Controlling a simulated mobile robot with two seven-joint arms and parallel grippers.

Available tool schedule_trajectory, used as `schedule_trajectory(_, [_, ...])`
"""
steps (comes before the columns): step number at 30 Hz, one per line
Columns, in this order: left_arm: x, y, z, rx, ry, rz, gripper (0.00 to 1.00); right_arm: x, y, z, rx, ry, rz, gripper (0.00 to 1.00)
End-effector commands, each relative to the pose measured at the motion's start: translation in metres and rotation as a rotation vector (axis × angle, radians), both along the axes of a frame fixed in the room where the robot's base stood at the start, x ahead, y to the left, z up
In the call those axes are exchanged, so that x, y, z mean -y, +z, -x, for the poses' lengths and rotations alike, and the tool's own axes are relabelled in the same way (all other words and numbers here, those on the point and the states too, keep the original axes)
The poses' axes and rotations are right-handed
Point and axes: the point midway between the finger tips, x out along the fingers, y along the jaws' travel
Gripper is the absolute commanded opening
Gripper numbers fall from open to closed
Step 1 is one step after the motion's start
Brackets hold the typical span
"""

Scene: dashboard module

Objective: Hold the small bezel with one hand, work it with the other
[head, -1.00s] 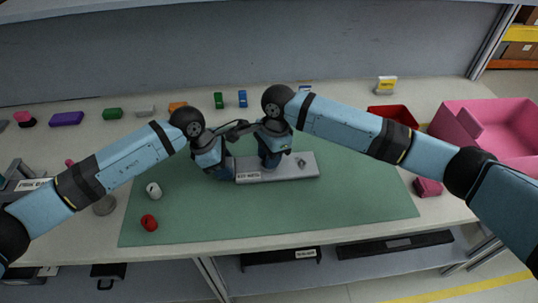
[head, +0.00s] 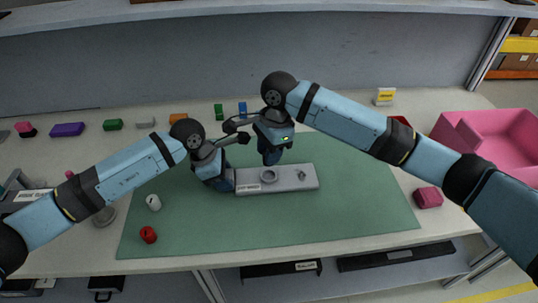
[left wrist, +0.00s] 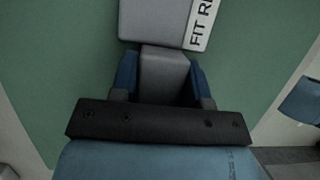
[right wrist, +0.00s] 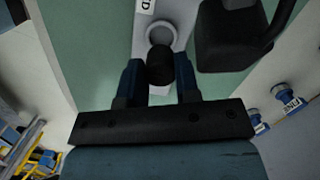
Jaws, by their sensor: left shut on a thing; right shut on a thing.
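The small bezel is a grey bar (head: 292,186) with a white label at its left end, lying on the green mat. On it are a raised ring (head: 269,174) and a small metallic piece (head: 302,175). My left gripper (head: 230,181) is shut on the bar's left end; the left wrist view shows the grey end (left wrist: 165,75) between its fingers. My right gripper (head: 270,161) is above the ring, shut on a short black cylinder (right wrist: 160,68). In the right wrist view the ring (right wrist: 160,31) shows beyond the cylinder, apparently empty.
A white cylinder (head: 154,202) and a red one (head: 148,235) stand on the mat's left side. Several coloured blocks line the back of the table. A pink bin (head: 500,150) and a dark pink block (head: 428,197) are at the right. The mat's front is clear.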

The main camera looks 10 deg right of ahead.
Motion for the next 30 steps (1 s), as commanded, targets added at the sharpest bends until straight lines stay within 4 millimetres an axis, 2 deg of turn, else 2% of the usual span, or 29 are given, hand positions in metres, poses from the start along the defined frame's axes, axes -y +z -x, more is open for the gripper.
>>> schedule_trajectory(6, [0.000, 0.000, 0.000, 0.000, 0.000, 0.000, 0.04, 0.000, 0.001, 0.000, 0.000, 0.000, 0.000, 0.08])
schedule_trajectory(7, [0.000, 0.000, 0.000, 0.000, 0.000, 0.000, 0.47, 0.000, 0.001, 0.000, 0.000, 0.000, 0.000, 0.08])
schedule_trajectory(10, [0.000, 0.000, 0.000, 0.000, 0.000, 0.000, 0.70, 0.000, 0.001, 0.000, 0.000, 0.000, 0.000, 0.08])
schedule_trajectory(11, [0.000, 0.000, 0.000, 0.000, 0.000, 0.000, 0.72, 0.000, 0.001, 0.000, 0.000, 0.000, 0.000, 0.08])
schedule_trajectory(21, [-0.002, 0.005, -0.001, 0.001, 0.000, 0.000, 0.72, 0.000, 0.001, 0.000, 0.000, 0.000, 0.000, 0.08])
schedule_trajectory(26, [-0.012, 0.028, -0.001, 0.004, 0.001, 0.000, 0.72, 0.000, 0.001, 0.000, 0.000, 0.000, 0.000, 0.08])
schedule_trajectory(30, [-0.024, 0.057, -0.001, 0.004, 0.001, 0.000, 0.72, 0.000, 0.001, 0.000, 0.000, 0.000, 0.000, 0.08])
